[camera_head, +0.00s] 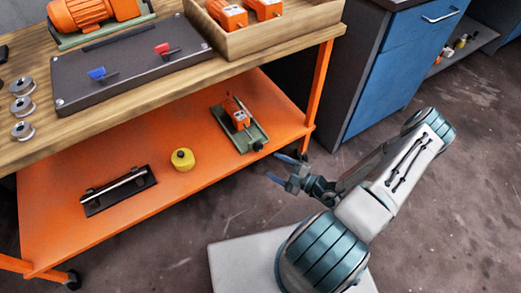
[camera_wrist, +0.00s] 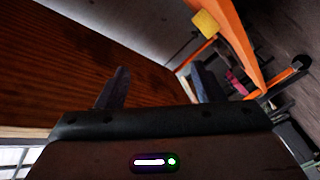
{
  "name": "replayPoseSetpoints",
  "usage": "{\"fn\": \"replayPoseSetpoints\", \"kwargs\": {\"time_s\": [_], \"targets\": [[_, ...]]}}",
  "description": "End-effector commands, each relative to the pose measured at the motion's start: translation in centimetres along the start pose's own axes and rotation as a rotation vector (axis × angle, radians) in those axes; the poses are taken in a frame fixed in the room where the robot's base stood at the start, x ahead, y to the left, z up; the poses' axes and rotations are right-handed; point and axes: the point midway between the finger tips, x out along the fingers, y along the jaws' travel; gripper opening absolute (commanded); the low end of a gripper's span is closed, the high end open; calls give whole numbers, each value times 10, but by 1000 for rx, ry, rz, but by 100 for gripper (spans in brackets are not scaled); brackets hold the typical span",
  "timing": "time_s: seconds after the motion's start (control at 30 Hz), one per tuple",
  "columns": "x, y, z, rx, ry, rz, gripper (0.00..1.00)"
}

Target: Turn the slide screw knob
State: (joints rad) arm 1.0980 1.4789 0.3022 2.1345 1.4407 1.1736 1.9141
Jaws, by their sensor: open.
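A green slide base (camera_head: 238,130) with a small orange motor-like unit (camera_head: 238,113) on it sits on the orange lower shelf. A dark round knob (camera_head: 259,145) is at its near end, close to the shelf's front edge; this looks like the slide screw knob. My gripper (camera_head: 279,168) is just in front of the shelf, to the right of and nearer than the knob, apart from it. Its fingers are spread and empty. In the wrist view both fingers (camera_wrist: 160,84) are apart with nothing between them; I cannot make out the knob there.
The lower shelf (camera_head: 200,160) also holds a yellow round object (camera_head: 183,159) and a black rail with a rod (camera_head: 119,191). An orange table leg (camera_head: 321,80) stands behind my gripper. The wooden top (camera_head: 140,88) overhangs the shelf. A blue cabinet (camera_head: 400,75) is at the right.

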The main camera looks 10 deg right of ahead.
Motion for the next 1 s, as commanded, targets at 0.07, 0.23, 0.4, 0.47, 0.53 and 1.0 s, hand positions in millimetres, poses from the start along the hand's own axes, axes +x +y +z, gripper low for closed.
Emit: {"fn": "replayPoseSetpoints", "kwargs": {"time_s": [0.07,0.23,0.4,0.47,0.53,1.0], "targets": [[-2,-12,16,189,-68,108,62],[-6,-32,44,506,-161,298,62],[-7,-44,58,681,-200,409,62],[-7,-46,60,711,-205,428,62],[-5,-46,62,726,-208,438,62],[72,-21,90,724,-204,435,62]]}}
